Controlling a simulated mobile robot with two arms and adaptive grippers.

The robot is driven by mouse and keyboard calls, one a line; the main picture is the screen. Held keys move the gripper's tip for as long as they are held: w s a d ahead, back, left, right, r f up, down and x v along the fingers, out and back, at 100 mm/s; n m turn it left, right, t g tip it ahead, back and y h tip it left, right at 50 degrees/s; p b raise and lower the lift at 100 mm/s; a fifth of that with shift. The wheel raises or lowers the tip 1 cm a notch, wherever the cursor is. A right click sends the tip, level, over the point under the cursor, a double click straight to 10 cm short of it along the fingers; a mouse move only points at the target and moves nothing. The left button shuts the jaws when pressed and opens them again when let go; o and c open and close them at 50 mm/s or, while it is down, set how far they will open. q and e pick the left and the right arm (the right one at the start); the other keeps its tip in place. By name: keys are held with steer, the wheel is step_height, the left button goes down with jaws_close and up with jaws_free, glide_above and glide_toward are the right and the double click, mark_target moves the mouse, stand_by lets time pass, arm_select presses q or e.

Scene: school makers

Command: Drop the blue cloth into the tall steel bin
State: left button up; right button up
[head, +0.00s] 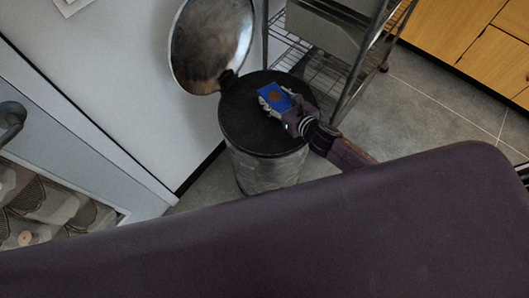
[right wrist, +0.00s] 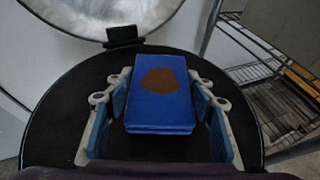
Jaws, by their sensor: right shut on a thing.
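The blue cloth (head: 274,97) is a folded blue block with a brown patch on top. My right gripper (head: 272,99) is shut on it and holds it over the dark round top of the tall steel bin (head: 268,168). In the right wrist view the cloth (right wrist: 160,95) sits between the two fingers (right wrist: 163,118), with the bin's black round top (right wrist: 60,115) all around beneath. The bin's round lid (head: 212,45) stands raised at the back. How deep the bin is inside is too dark to tell. My left gripper is not in view.
A metal wire rack (head: 320,60) stands close behind and right of the bin. A white wall (head: 120,80) is on the left, with a shelf of containers (head: 45,205) at lower left. Wooden cabinets (head: 480,45) stand at upper right. Grey floor (head: 430,110) is clear on the right.

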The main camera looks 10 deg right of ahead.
steer(key=shift+f+b, duration=1.45)
steer(key=shift+f, duration=0.55)
steer(key=o, duration=1.1)
steer(key=shift+c, duration=0.2)
steer(key=shift+s, duration=0.1)
steer(key=v, duration=1.2)
